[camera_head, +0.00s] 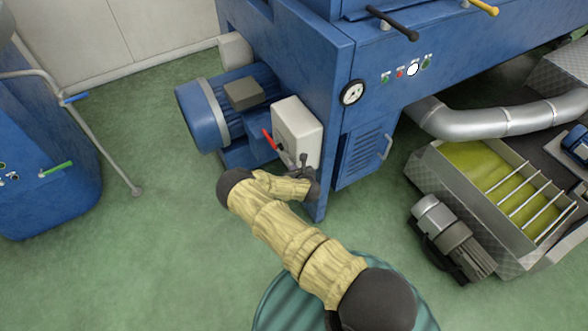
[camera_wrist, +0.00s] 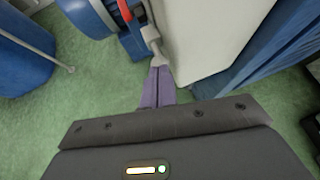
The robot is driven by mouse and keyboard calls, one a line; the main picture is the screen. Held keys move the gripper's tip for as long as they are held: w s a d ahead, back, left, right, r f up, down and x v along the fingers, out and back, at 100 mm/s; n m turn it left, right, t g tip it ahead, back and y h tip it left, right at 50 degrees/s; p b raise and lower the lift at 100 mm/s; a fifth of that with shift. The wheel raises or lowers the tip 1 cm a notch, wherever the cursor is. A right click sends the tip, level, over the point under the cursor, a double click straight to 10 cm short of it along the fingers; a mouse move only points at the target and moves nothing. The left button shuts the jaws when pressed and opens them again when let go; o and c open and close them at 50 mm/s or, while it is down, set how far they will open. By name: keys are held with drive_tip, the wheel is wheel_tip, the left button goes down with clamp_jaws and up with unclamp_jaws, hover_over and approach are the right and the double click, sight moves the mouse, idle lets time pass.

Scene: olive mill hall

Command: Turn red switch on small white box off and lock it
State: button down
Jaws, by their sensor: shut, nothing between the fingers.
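The small white box (camera_head: 302,130) is fixed to the corner of the blue machine, and its pale side fills the upper middle of the wrist view (camera_wrist: 205,35). The red switch handle (camera_head: 268,138) sticks out from its front, slanting up and left; it also shows at the top of the wrist view (camera_wrist: 124,10). A small grey metal piece (camera_wrist: 151,36) lies just below the handle. My gripper (camera_head: 303,160) is at the lower part of the box. Its purple-grey fingers (camera_wrist: 159,76) are together and empty, with their tips close to the grey piece; contact cannot be told.
A blue motor (camera_head: 207,110) stands left of the box. A round gauge (camera_head: 352,92) and the blue machine's body are to the right. A blue tank with a rail (camera_head: 95,135) stands at the left. Green floor between them is clear.

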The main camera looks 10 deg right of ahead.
sight(287, 159)
drive_tip(key=shift+w+a+f+b, duration=0.1)
drive_tip(key=shift+w+a+b, duration=0.1)
drive_tip(key=shift+w+b, duration=0.4)
drive_tip(key=shift+w+a+f+b, duration=0.1)
drive_tip(key=shift+w+a+b, duration=0.1)
drive_tip(key=shift+w+b, duration=0.4)
drive_tip(key=shift+w+a+r, duration=0.1)
drive_tip(key=shift+w+r, duration=0.15)
drive_tip(key=shift+r, duration=0.15)
drive_tip(key=shift+r, duration=0.15)
drive_tip(key=shift+s+r+p, duration=0.1)
drive_tip(key=shift+p, duration=0.35)
drive_tip(key=p+v, duration=0.1)
drive_tip(key=v, duration=1.2)
drive_tip(key=shift+s, duration=0.55)
